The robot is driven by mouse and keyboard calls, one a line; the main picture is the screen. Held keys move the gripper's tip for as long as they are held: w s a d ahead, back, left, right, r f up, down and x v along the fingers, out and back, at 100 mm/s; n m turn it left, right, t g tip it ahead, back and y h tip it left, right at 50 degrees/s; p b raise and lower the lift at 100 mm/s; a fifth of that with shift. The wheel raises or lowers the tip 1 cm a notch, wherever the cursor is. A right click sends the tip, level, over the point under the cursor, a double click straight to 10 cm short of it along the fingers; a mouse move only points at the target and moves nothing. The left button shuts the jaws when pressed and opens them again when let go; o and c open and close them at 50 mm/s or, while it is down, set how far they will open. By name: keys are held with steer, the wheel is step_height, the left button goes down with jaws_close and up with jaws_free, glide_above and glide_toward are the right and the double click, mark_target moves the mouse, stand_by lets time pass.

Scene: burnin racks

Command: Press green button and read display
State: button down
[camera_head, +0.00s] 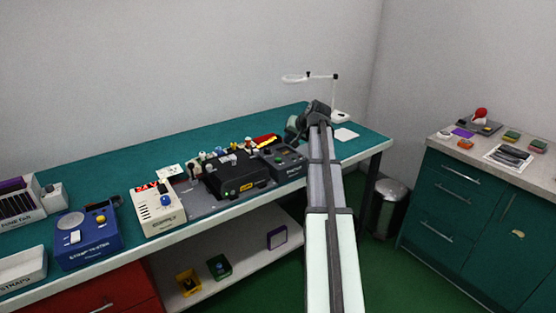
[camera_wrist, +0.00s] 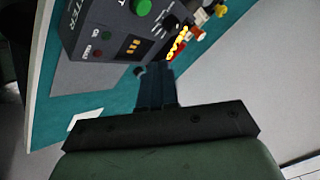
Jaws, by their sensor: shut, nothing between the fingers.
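A dark grey tester box (camera_head: 288,164) stands on the green bench near its right part. In the wrist view the tester (camera_wrist: 85,20) fills the upper left and is turned sideways. A round green button (camera_wrist: 141,7) is on its face at the top edge of that view. A small dark panel with orange marks (camera_wrist: 131,46) sits below the button; I cannot read it. My gripper (camera_wrist: 155,70) is shut and empty, with its fingers beside the tester's edge and apart from the button in the picture. In the head view my gripper (camera_head: 297,126) is above the bench, behind the tester.
A black unit with a yellow label (camera_head: 235,178) stands left of the tester. A cream box with a blue knob (camera_head: 160,208) and a blue box (camera_head: 85,238) stand further left. A lamp (camera_head: 310,77) rises behind my arm. Bare bench lies at the back left.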

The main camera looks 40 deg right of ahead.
mark_target(280, 159)
steer(key=shift+y, duration=0.4)
steer(key=w+a+r, duration=0.2)
steer(key=a+r, duration=0.1)
steer(key=shift+r, duration=0.2)
steer(key=shift+f, duration=0.1)
steer(key=shift+d+f, duration=0.1)
steer(key=shift+f, duration=4.25)
steer(key=shift+f, duration=0.1)
steer(key=shift+f, duration=0.3)
steer(key=shift+f, duration=0.4)
steer(key=shift+r, duration=0.85)
